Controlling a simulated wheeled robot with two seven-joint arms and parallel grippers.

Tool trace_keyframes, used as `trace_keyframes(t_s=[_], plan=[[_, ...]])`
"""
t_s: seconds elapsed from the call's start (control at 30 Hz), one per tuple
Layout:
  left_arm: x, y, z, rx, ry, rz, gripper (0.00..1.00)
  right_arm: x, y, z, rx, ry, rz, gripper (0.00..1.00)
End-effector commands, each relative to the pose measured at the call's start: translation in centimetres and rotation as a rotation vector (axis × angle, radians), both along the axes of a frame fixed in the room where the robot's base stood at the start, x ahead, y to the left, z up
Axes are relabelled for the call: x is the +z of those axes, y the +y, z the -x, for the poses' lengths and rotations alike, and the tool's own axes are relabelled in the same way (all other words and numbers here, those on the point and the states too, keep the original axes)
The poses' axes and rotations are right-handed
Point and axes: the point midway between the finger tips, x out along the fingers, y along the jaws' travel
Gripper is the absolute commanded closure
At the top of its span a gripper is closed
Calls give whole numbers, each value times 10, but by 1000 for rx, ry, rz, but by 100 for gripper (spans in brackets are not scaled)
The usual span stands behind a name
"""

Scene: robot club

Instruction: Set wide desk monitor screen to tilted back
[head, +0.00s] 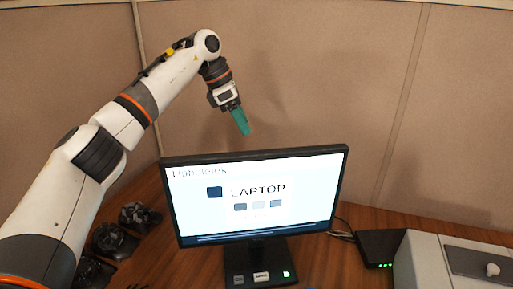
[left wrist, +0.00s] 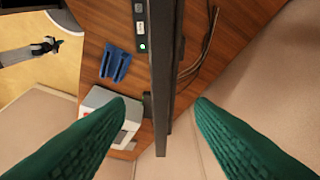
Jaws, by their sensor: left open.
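The wide desk monitor (head: 255,195) stands on a dark stand on the wooden desk, its lit screen facing me and looking roughly upright. In the left wrist view the monitor (left wrist: 162,70) shows edge-on as a dark strip. My left gripper (head: 242,124), with teal fingers, points down just above and apparently behind the monitor's top edge. In the left wrist view my left gripper (left wrist: 166,104) is open, one finger on each side of the strip in the picture. A gap shows on both sides, and no contact is visible. My right gripper is not in view.
A black box with green lights (head: 381,247) and a grey box with a knob (head: 455,262) stand right of the monitor. Black controllers (head: 112,240) lie at the left. Cables (left wrist: 200,45) run behind the monitor. Beige partition walls (head: 330,70) enclose the desk.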

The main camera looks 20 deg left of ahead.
Motion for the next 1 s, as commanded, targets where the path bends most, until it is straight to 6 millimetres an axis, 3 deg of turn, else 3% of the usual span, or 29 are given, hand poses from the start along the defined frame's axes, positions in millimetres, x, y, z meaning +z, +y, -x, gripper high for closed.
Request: trace_keyframes(t_s=[0.17, 0.7, 1.0], plan=[[0, 10, 2, 7, 14, -41, 51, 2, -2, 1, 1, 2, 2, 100], [-87, -25, -13, 6, 14, -37, 51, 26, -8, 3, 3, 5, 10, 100], [-104, -31, -16, 5, 11, -35, 51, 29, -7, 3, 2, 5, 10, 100]])
